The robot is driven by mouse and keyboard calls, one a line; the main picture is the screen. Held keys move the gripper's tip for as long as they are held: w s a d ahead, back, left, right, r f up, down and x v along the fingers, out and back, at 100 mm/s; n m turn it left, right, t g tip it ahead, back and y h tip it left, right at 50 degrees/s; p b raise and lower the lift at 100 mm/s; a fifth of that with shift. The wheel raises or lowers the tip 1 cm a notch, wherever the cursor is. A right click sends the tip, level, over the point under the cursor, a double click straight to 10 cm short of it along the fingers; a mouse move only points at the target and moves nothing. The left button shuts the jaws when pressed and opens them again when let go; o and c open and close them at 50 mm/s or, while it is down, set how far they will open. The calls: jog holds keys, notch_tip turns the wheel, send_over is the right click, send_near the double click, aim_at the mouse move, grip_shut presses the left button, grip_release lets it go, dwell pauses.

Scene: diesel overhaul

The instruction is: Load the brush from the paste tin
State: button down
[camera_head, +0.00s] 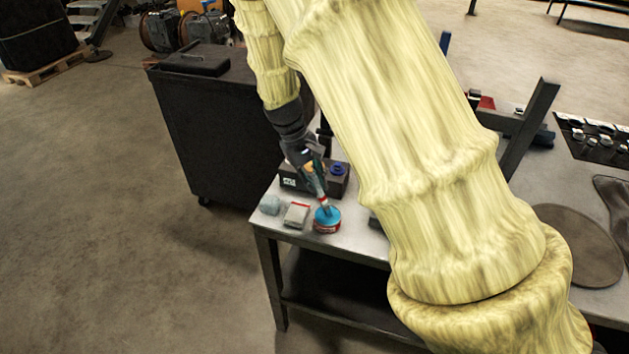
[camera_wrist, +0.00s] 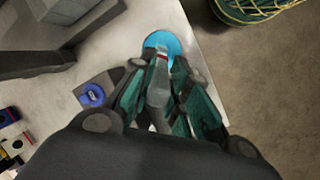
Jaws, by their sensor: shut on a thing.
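The paste tin (camera_head: 328,227) is a round red tin with a blue top, standing near the left front corner of the bench. Its blue surface also shows at the top of the wrist view (camera_wrist: 162,41). My gripper (camera_head: 318,187) is shut on the brush (camera_wrist: 159,80), which has a grey handle and a red band. The brush points down at the tin, and its lower end (camera_head: 325,207) overlaps the blue surface in both views. Whether the bristles touch the paste or hang just above it, I cannot tell. The gripper is above the tin and clear of its rim.
The steel bench (camera_head: 262,219) carries a grey-and-red block (camera_head: 296,215) and a pale blue-grey lump (camera_head: 270,204) left of the tin. A dark box (camera_head: 300,184) with a blue ring (camera_head: 338,169) stands behind. A black cabinet (camera_head: 215,130) stands beyond the bench.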

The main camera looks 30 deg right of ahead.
jog(key=shift+r+p, duration=2.9)
jog(key=shift+r, duration=0.6)
